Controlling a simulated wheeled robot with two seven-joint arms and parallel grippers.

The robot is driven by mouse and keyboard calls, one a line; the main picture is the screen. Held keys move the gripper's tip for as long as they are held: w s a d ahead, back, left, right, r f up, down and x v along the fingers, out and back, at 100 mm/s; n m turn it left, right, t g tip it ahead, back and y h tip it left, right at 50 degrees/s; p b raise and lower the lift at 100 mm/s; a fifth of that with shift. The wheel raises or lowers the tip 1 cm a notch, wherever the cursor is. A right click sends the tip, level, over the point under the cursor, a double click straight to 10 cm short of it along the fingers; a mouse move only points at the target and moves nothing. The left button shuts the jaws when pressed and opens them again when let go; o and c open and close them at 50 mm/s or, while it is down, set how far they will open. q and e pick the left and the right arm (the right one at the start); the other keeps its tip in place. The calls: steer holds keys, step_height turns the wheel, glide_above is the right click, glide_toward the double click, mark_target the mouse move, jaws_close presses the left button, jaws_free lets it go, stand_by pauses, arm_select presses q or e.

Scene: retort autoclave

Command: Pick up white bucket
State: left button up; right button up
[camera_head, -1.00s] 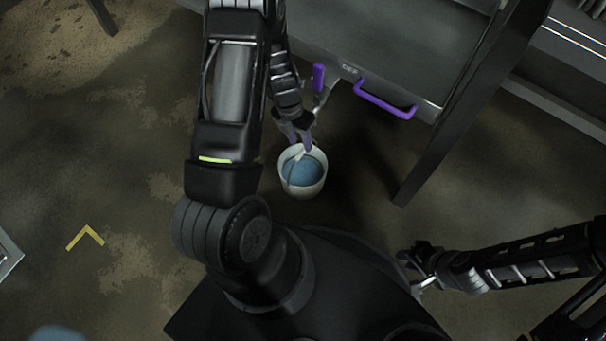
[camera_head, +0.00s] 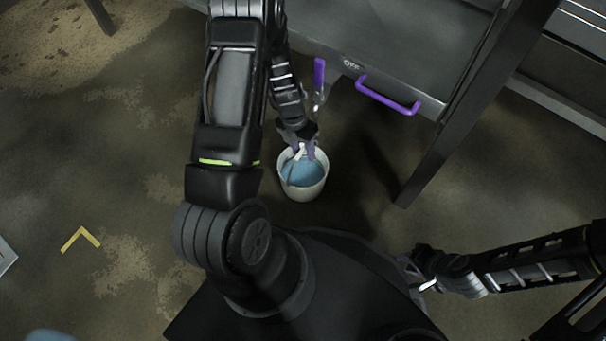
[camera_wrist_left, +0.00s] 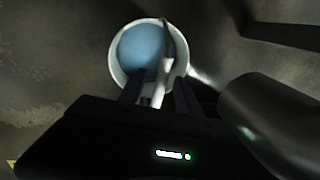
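The white bucket (camera_head: 303,192) stands on the floor below the table edge, with something blue inside it. Its white handle (camera_wrist_left: 163,70) stands up across the opening. My left gripper (camera_head: 304,152) reaches down over the far side of the bucket. In the left wrist view its two dark fingers (camera_wrist_left: 158,95) are apart, one on each side of the handle, with a gap visible. Part of the bucket's near rim is hidden by the gripper there. My right gripper (camera_head: 420,270) is at the lower right, away from the bucket; its fingers are too small and dark to read.
A dark metal table (camera_head: 400,50) with a purple handle (camera_head: 387,96) and a purple-gripped lever (camera_head: 319,75) stands just beyond the bucket. Its leg (camera_head: 440,150) rises to the right. The floor at left is open, with a yellow corner mark (camera_head: 82,238).

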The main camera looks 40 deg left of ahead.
arm_select(q)
steer(key=shift+c, duration=0.2)
jaws_close()
stand_by(0.3)
stand_by(1.1)
